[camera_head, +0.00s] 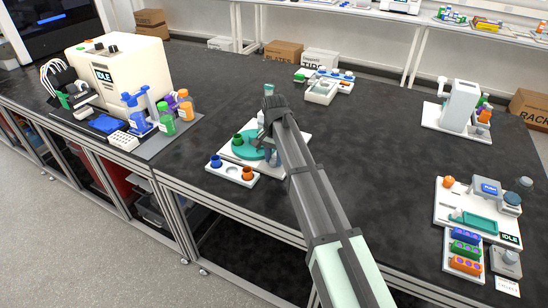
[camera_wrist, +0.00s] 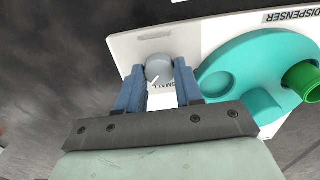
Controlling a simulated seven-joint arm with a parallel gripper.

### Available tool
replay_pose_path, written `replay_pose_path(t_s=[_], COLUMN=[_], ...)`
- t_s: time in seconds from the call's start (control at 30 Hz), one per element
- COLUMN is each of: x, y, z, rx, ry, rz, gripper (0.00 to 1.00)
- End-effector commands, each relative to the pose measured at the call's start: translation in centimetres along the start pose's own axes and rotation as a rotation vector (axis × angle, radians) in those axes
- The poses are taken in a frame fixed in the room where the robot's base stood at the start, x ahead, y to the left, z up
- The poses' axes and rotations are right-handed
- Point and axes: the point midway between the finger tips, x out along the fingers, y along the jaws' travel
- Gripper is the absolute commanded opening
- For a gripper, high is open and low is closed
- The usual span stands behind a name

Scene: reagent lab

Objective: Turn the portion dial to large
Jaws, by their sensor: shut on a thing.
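The portion dial (camera_wrist: 159,67) is a round grey knob with a white pointer line, near one corner of the white dispenser base (camera_wrist: 215,35) in the wrist view. My gripper (camera_wrist: 159,76) has its two blue fingers on either side of the dial and is shut on it. The pointer line lies on the dial's side nearer my gripper's palm, slanting a little to the left. A "SMALL" label shows between the fingers, partly hidden. In the head view my arm covers the dial, and the dispenser base (camera_head: 229,153) shows left of my gripper.
A teal disc (camera_wrist: 225,72) with a green cup (camera_wrist: 301,80) sits close beside the right finger. In the head view a white holder (camera_head: 232,174) with blue and orange cups lies in front of the dispenser.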

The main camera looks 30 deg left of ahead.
Motion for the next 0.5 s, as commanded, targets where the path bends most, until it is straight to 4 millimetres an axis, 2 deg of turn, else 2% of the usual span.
replay_pose_path(t_s=[0.2,0.5], x=[-0.09,-0.09], y=[-0.02,-0.01], z=[-0.1,-0.11], rx=[0.108,0.172], ry=[0.003,0.003], rz=[-0.002,-0.002], gripper=[0.05,0.05])
